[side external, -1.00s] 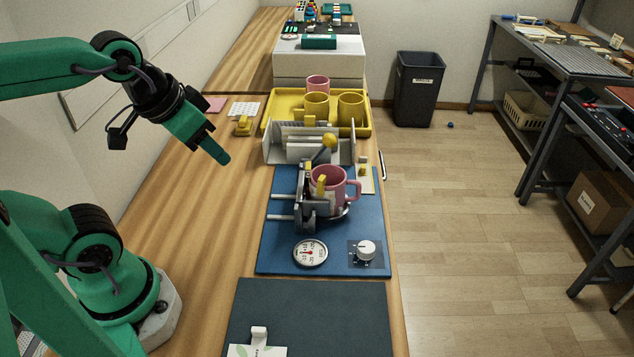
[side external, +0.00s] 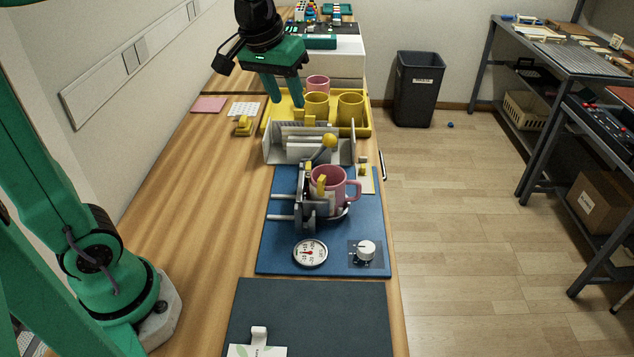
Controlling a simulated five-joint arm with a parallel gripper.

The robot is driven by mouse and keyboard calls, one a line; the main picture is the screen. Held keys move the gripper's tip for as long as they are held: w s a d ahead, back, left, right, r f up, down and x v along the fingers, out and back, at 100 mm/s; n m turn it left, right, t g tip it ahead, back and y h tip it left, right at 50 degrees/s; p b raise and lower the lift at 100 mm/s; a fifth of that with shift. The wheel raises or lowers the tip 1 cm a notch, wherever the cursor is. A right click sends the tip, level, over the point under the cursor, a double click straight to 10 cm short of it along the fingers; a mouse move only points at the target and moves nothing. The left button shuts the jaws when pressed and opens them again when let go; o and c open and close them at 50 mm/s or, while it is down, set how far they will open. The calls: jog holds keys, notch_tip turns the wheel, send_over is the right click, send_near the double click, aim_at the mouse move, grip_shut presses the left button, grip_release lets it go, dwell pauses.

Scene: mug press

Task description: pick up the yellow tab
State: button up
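Several small yellow pieces could be the yellow tab, and I cannot tell which is meant. One yellow tab (side external: 309,120) stands up at the back of the grey rack with white sheets (side external: 292,156). Another yellow piece (side external: 321,186) is on the press (side external: 303,205), beside the pink mug (side external: 336,181). My gripper (side external: 283,101) points down above the left part of the yellow tray (side external: 276,107). Its two fingers are apart, with nothing seen between them. It appears up and left of the rack's tab, and its exact height is unclear.
Two yellow mugs (side external: 351,108) and another pink mug (side external: 318,83) stand at the tray. A yellow block (side external: 243,125) is on the table left of the rack. A yellow-knobbed lever (side external: 329,141) rises above the press.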

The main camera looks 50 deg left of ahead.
jog(key=w+f+n+g, duration=0.1)
jog(key=w+f, duration=0.1)
jog(key=w, duration=0.6)
jog(key=n+g, duration=0.3)
jog(key=n, duration=0.1)
send_near(363, 166)
jog(key=shift+f+n, duration=0.3)
jog(key=shift+f, duration=1.45)
jog(key=shift+f, duration=2.6)
